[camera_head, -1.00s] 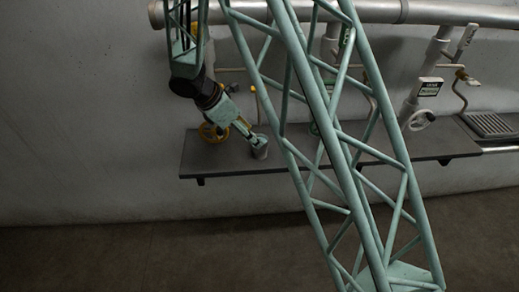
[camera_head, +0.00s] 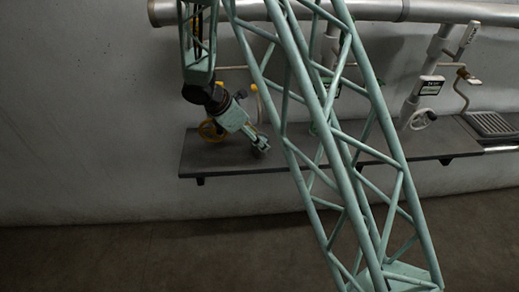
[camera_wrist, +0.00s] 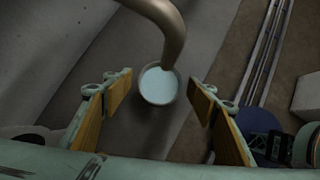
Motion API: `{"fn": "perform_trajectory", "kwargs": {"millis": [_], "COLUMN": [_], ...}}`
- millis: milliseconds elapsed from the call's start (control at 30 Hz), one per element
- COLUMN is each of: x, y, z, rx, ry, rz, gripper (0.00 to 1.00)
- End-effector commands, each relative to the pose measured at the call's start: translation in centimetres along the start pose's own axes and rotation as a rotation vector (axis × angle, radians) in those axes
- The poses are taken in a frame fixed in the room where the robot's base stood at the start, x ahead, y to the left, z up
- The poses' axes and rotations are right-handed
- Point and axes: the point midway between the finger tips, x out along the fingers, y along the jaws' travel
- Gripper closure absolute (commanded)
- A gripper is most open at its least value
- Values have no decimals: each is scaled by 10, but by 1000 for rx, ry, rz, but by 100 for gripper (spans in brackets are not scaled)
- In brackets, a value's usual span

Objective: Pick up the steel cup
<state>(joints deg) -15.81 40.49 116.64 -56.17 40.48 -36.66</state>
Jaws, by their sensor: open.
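The steel cup (camera_wrist: 158,86) shows from above in the wrist view as a round rim with a pale blue-grey inside. My gripper (camera_wrist: 160,98) is open, with one finger on each side of the cup and a gap visible on both sides. In the head view, my gripper (camera_head: 259,146) points down to the right at the shelf (camera_head: 330,152). It hides most or all of the cup there.
A curved pipe (camera_wrist: 165,22) reaches in from the top of the wrist view and overlaps the cup's upper rim.

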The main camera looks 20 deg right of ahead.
Motion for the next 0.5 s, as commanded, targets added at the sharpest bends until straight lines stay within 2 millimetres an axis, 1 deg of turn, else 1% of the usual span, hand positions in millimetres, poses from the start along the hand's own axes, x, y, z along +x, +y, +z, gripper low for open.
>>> {"fn": "perform_trajectory", "kwargs": {"millis": [33,200,500], "x": [6,16,17], "y": [-1,0,0], "z": [-1,-1,0], "rx": [0,0,0], "ry": [0,0,0], "rz": [-2,0,0], "gripper": [47,47,47]}}
